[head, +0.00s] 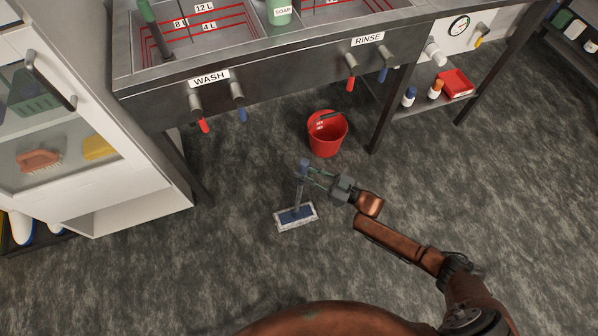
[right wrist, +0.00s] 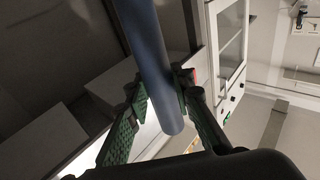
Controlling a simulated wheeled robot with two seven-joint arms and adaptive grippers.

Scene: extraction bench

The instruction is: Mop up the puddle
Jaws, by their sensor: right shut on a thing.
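The mop stands on the dark grey mottled floor. Its flat head (head: 296,216), blue with a pale fringe, lies on the floor, and its short grey-blue handle (head: 299,188) rises from it. My right gripper (head: 311,175) is shut on the handle near its top. In the right wrist view the blue handle (right wrist: 155,60) passes between the green fingers of my right gripper (right wrist: 160,98). I cannot make out a clear puddle edge on the floor; any water under the mop head is hidden. My left gripper is not in view.
A red bucket (head: 327,147) stands on the floor behind the mop. The sink bench (head: 270,95) with wash and rinse taps runs across the back, its legs reaching the floor. A white cabinet (head: 130,205) is at left. Floor right of the mop is open.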

